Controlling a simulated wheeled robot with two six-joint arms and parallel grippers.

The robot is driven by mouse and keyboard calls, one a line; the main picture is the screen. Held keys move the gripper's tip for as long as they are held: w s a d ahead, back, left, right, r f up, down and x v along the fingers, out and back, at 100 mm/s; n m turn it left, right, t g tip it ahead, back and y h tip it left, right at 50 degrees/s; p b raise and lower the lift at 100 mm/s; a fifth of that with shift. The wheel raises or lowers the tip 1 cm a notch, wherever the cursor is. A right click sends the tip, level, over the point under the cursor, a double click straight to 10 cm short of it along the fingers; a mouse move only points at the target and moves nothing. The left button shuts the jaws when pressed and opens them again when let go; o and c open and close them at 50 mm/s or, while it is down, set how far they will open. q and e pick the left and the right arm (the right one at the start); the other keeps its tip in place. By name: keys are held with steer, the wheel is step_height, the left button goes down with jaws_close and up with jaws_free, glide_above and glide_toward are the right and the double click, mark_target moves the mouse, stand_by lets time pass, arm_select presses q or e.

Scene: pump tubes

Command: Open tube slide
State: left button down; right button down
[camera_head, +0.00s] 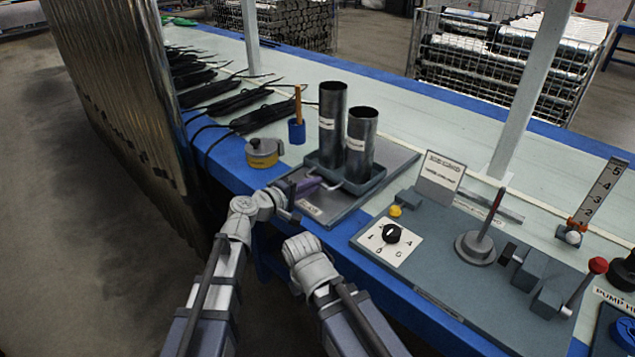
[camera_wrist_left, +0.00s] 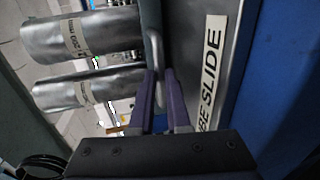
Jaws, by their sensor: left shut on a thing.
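The tube slide is a blue-grey tray (camera_head: 372,184) on a grey base plate (camera_head: 396,158), with a thin pale handle (camera_head: 328,186) on its near side. Two upright metal tubes stand in it, a taller one (camera_head: 332,115) and a shorter one (camera_head: 360,140). My left gripper (camera_head: 318,183) is at the handle. In the left wrist view, its purple fingers (camera_wrist_left: 160,85) are shut on the handle (camera_wrist_left: 154,48), beside the label "SLIDE" (camera_wrist_left: 211,75). My right arm shows at the bottom middle; its gripper fingers cannot be seen.
A yellow-grey round container (camera_head: 263,153) and a blue cup with an orange handle (camera_head: 297,130) stand left of the slide. A control panel (camera_head: 430,255) with knob and levers lies to the right. Dark bundles (camera_head: 235,100) lie behind on the bench.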

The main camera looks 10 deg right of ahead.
stand_by(0.4)
arm_select(q)
steer(key=c, duration=1.2)
jaws_free()
steer(key=shift+o, duration=0.2)
steer(key=shift+p+v, duration=0.8)
steer(key=shift+v, duration=3.2)
steer(key=shift+f, duration=0.1)
